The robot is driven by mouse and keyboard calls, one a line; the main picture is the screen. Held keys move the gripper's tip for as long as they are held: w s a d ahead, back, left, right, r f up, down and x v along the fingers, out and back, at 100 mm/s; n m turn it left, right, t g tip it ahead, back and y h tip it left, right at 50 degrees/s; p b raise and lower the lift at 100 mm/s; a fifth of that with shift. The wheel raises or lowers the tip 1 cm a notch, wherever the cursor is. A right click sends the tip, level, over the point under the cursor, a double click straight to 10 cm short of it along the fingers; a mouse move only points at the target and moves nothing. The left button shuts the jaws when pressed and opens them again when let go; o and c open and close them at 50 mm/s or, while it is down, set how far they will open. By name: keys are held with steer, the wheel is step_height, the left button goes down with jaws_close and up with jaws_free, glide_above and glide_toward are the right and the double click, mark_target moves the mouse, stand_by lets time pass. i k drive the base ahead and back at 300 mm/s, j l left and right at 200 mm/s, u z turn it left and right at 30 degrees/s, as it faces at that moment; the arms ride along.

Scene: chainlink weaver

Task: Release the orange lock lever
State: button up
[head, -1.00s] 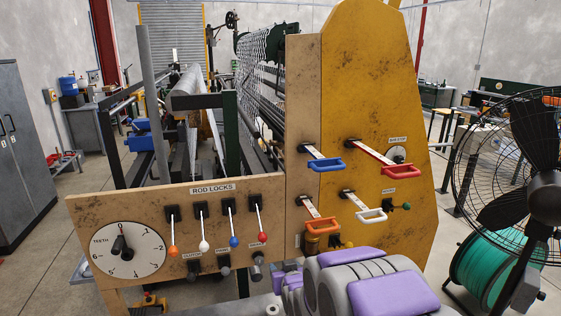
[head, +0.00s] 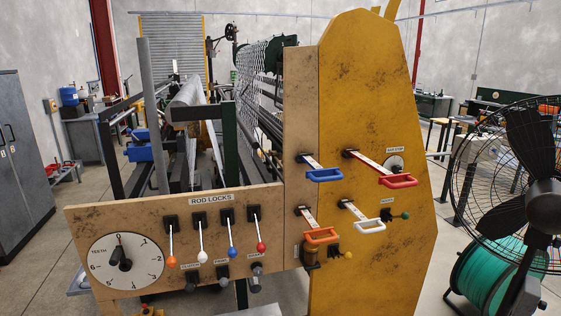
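The orange lock lever (head: 172,262) is the leftmost of the levers under the ROD LOCKS label (head: 211,199). Its thin white rod hangs down from a black mount, with the orange ball at the bottom. Beside it hang a white lever (head: 203,257), a blue lever (head: 233,252) and a red lever (head: 262,247), also pointing down. My gripper is not in view, and nothing touches the orange lock lever.
A TEETH dial (head: 125,264) is left of the levers. Dark knobs (head: 222,281) stick out below them. A black fan (head: 530,190) and a green hose reel (head: 490,275) stand at right.

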mark_target(171, 261)
steer(key=i+j+u, duration=0.15)
steer(key=u, duration=1.4)
steer(key=i+l+u, duration=0.1)
steer(key=i, duration=0.4)
steer(key=l, duration=0.1)
